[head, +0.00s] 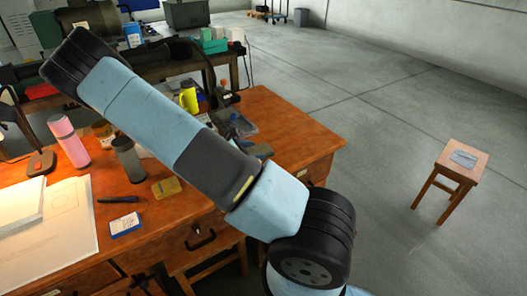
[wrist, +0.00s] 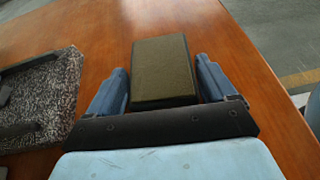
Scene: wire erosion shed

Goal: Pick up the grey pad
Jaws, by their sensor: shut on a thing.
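A dark olive-grey rectangular pad (wrist: 162,72) is in the wrist view, between the two blue fingers of my gripper (wrist: 163,82). The fingers are shut on its two long sides. Its top face is plain and its near end is darker. The brown desk top lies below it; I cannot tell whether the pad touches the wood. In the head view my own arm crosses the desk, and I cannot make out the gripper or the held pad there.
A speckled grey mat (wrist: 45,100) with dark items lies left of the gripper. The desk's edge is close on the right. In the head view, a pink bottle (head: 68,140), a grey bottle (head: 129,160) and a yellow block (head: 167,188) stand or lie on the desk. A stool (head: 461,160) stands apart.

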